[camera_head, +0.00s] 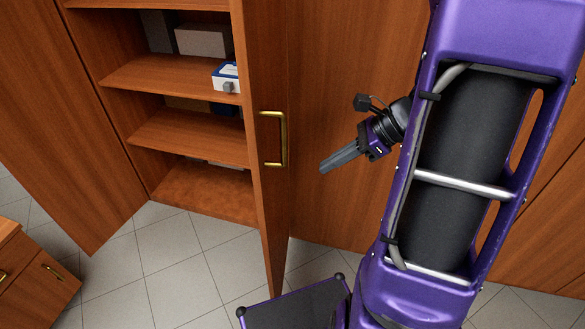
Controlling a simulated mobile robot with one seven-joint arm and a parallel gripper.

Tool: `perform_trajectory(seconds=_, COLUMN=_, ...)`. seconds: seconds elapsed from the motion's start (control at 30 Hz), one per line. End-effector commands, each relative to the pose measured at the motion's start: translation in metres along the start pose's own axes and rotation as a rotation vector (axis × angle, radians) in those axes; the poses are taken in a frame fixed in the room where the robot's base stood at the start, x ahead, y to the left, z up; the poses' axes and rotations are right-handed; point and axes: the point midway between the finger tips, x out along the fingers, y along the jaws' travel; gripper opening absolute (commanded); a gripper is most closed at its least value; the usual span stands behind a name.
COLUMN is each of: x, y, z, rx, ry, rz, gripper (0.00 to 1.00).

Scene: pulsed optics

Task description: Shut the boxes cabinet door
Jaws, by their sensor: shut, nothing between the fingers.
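The boxes cabinet (180,195) is a brown wooden cabinet with several shelves, and its inside shows at the upper left. Its door (262,215) stands open, swung out toward me and seen almost edge-on. A brass handle (283,140) is fixed to the door. My gripper (324,169) is right of the handle, with its fingers together and empty, pointing left and down toward the door. A gap shows between the fingertips and the handle.
A white and blue box (226,77) and a grey box (203,40) stand on the shelves; lower boxes are partly hidden. A low drawer unit (40,280) stands at the lower left. Tiled floor (160,270) is clear in front of the cabinet. Wooden panels line the back.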

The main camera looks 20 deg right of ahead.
Motion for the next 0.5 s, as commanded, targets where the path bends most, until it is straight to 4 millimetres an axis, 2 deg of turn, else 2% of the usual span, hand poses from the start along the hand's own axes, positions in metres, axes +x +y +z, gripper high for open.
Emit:
perform_trajectory(seconds=0.17, x=0.017, y=0.001, z=-0.001, rx=0.004, ry=-0.005, rz=0.002, gripper=0.0)
perform_trajectory(seconds=0.5, x=0.088, y=0.001, z=-0.001, rx=0.003, ry=-0.004, rz=0.004, gripper=0.0)
